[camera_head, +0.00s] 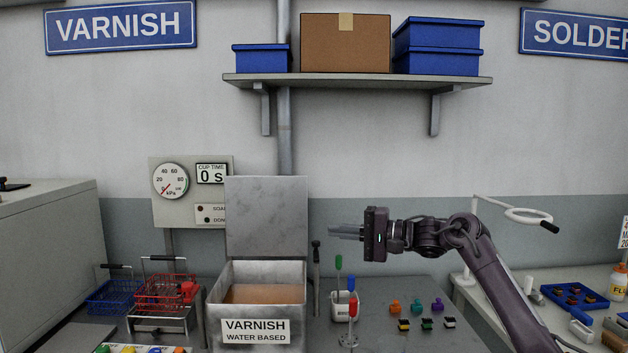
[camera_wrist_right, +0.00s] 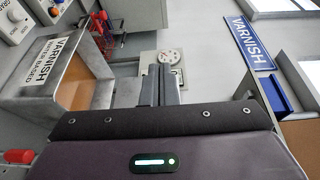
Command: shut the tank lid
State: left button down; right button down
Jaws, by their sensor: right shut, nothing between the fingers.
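The tank (camera_head: 255,272) is a grey metal box with a "VARNISH WATER BASED" label and brown liquid inside. Its lid (camera_head: 266,215) stands open, upright at the tank's back edge. My right gripper (camera_head: 335,232) is shut and empty, level with the lid and a little to its right, pointing left; the two look apart. In the right wrist view the tank (camera_wrist_right: 45,85) is at the left, turned on its side, and the shut fingers (camera_wrist_right: 160,72) are in the middle. My left gripper is not in view.
A black-topped lever (camera_head: 316,265) stands right of the tank, beside a white holder (camera_head: 345,305) with screwdrivers. Red (camera_head: 165,295) and blue baskets are at the left. Small coloured connectors (camera_head: 417,308) lie on the bench under my right arm. A shelf (camera_head: 360,80) hangs above.

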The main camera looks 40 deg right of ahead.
aim_at(266, 216)
jog(key=i+l, duration=1.3)
jog(key=l, duration=0.25)
